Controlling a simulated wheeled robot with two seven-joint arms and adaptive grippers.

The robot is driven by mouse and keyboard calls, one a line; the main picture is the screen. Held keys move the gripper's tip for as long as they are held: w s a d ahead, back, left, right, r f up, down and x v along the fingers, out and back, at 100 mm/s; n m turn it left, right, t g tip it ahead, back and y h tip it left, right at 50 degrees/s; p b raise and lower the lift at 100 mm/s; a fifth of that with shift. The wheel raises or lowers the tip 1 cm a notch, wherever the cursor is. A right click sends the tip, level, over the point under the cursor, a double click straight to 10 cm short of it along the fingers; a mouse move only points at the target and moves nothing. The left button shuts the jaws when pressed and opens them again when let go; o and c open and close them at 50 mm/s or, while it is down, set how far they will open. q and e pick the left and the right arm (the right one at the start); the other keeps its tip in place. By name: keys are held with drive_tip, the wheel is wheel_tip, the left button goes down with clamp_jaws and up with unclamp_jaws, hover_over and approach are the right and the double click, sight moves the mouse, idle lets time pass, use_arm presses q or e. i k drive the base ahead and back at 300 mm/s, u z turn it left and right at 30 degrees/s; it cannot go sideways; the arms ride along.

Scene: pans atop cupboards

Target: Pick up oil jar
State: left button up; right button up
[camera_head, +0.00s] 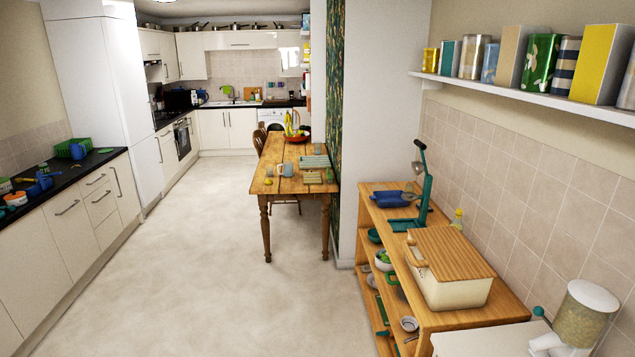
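No thing is clearly recognisable as the oil jar. A small yellowish bottle (457,217) with a pale green top stands on the wooden shelf unit (380,190) at the right, against the tiled wall. Its lower part is hidden behind the cream bread bin (452,290) with a wooden lid. I cannot tell whether this bottle is the oil jar. Neither my left nor my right gripper is in view.
A green stand (424,190) and a blue item (391,199) share the shelf unit's top. A grain dispenser (582,318) stands at the lower right. Tins line the wall shelf (540,94). The wooden table (275,182) is farther back. The pale floor (215,260) is clear.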

sight(410, 188)
drive_tip(key=u, duration=0.55)
drive_tip(key=i, duration=2)
drive_tip(key=u, duration=0.4)
drive_tip(key=i, duration=2.1)
drive_tip(key=z, duration=0.8)
drive_tip(key=i, duration=1.15)
drive_tip(key=z, duration=1)
